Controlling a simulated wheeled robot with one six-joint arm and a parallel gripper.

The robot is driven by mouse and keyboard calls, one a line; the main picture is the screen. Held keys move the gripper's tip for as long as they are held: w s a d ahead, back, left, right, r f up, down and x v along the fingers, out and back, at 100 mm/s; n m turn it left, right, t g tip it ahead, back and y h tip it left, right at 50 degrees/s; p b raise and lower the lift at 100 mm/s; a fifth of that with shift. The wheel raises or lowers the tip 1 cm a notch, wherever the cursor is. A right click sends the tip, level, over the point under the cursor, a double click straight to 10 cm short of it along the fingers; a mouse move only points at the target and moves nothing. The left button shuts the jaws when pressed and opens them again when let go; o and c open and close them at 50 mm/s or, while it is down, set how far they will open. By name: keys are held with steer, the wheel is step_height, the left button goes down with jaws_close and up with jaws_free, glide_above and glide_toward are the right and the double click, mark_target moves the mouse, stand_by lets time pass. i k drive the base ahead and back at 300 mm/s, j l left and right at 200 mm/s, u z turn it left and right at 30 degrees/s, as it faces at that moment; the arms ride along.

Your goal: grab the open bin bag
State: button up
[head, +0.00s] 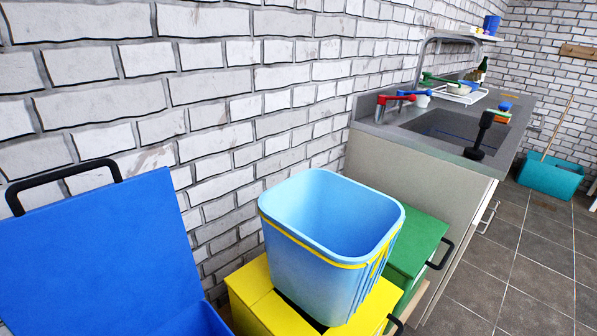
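A light blue, open-topped bag-shaped thing (325,255) with a yellow band below its rim is in the lower middle of the head view; I take it for the open bin bag. It is upright, its mouth faces up, and its inside looks empty. It stands at a yellow box (250,290); a dark gap shows by its base, and I cannot tell whether it sits on the box or partly in it. My gripper does not show in this view, so its position relative to the bag is hidden.
A blue bin's raised lid (95,250) with a black handle stands at left. A green box (418,240) is just behind the bag. A counter (400,165) with a sink stands beyond, against the brick wall.

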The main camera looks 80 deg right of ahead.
mark_target(328, 235)
steer(key=z, duration=2.05)
